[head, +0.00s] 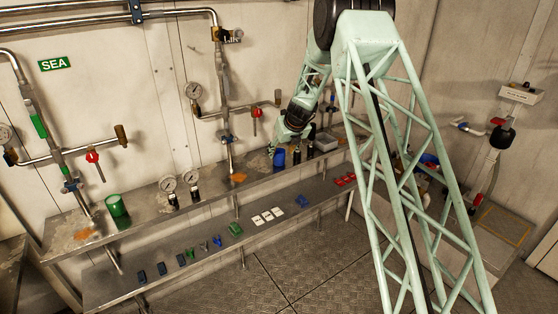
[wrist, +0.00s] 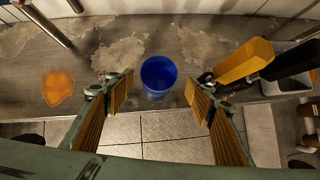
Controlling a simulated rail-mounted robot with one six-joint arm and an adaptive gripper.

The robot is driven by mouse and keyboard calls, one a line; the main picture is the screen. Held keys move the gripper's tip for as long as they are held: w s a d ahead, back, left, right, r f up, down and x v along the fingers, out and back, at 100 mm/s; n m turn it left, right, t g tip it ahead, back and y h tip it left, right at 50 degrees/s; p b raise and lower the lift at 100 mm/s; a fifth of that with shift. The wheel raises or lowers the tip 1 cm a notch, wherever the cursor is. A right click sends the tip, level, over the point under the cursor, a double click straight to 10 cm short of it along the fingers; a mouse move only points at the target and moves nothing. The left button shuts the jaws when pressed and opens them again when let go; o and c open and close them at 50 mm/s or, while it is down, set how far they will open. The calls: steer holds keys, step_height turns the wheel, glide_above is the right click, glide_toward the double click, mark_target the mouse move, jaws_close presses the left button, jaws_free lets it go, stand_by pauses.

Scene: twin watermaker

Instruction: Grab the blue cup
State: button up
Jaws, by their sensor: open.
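The blue cup (head: 279,158) stands on the upper metal shelf, to the right of an orange patch. In the wrist view the blue cup (wrist: 158,74) shows its open top and lies between and a little beyond my fingertips, apart from both. My gripper (wrist: 159,95) is open and empty, with one finger to the left of the cup and one to the right. In the head view my arm reaches down to the shelf just right of the cup, and the fingers are hard to make out there.
Yellow and black handled items (wrist: 245,60) lie close to my right finger. A grey tray (head: 325,141) sits right of the cup. A green cup (head: 117,206) and gauges (head: 168,184) stand farther left. Small items, including white blocks (head: 268,216), lie on the lower shelf (head: 200,268).

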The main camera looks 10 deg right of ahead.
mark_target(279, 156)
steer(key=shift+b+x, duration=0.6)
steer(key=shift+x, duration=0.75)
steer(key=shift+b+x, duration=0.35)
steer(key=shift+x, duration=0.9)
steer(key=shift+s+a, duration=0.1)
steer(key=shift+a, duration=0.05)
steer(key=shift+c, duration=0.9)
steer(key=c, duration=0.7)
